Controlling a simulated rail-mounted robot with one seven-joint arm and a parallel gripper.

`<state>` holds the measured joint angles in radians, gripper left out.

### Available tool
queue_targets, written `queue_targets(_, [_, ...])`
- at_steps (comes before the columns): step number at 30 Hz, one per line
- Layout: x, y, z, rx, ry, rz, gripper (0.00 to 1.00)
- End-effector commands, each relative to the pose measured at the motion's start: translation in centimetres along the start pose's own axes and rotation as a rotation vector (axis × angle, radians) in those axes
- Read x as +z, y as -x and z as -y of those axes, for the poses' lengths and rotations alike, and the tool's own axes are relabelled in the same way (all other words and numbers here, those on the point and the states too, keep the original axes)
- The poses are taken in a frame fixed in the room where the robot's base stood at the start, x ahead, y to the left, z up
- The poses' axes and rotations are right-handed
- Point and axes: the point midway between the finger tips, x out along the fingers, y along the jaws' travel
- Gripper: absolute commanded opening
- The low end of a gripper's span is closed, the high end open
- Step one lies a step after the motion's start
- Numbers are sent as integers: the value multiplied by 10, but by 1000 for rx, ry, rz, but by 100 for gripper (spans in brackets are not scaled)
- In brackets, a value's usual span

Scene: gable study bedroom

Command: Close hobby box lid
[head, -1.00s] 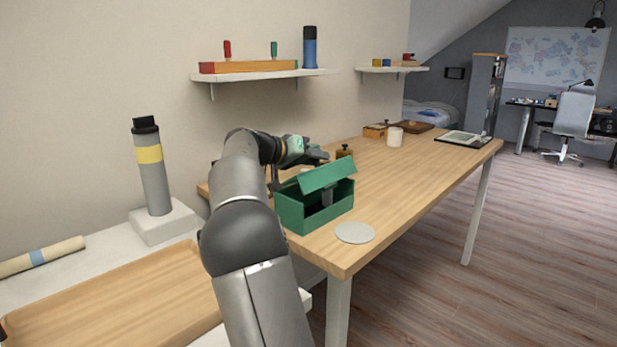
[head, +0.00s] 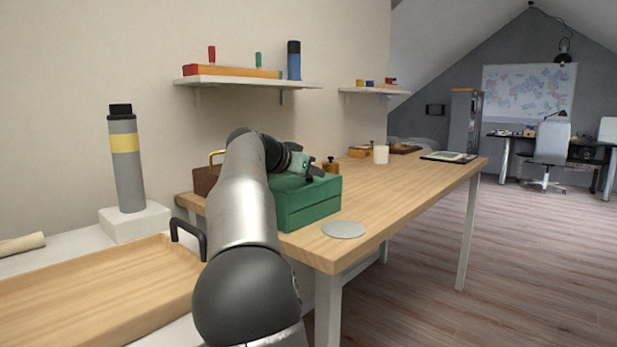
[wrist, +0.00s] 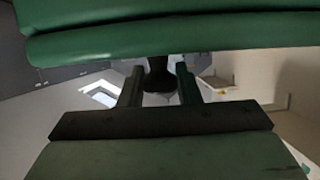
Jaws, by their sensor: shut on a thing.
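The green hobby box (head: 312,211) stands on the near end of the wooden table. Its green lid (head: 325,186) lies down over the box, and I see no gap at the front. Whether it is fully seated is unclear. My gripper (head: 314,174) is at the lid's top, partly hidden by my arm. In the wrist view the lid's green edge (wrist: 180,37) crosses the top of the picture. My gripper's fingers (wrist: 160,85) stand below it with a dark piece between them, which seems to join the lid.
A grey disc (head: 344,229) lies at the table's near edge. A brass-coloured weight (head: 331,166) stands behind the box, and a brown case (head: 206,180) with a handle is left of it. A white cup (head: 381,154) is farther back. The table's right side is clear.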

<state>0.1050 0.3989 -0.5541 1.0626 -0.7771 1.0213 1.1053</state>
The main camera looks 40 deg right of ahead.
Motion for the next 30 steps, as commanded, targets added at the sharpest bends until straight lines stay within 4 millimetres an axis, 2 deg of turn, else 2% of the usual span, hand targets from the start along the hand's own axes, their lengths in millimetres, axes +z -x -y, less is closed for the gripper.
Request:
queue_targets(12, [2,-1,0,-1,-10,4,0])
queue_targets(13, [2,-1,0,-1,-10,4,33])
queue_targets(15, [2,-1,0,-2,-10,4,51])
queue_targets(25, [1,2,0,-3,-8,2,51])
queue_targets(30, [0,23,1,-6,-7,2,51])
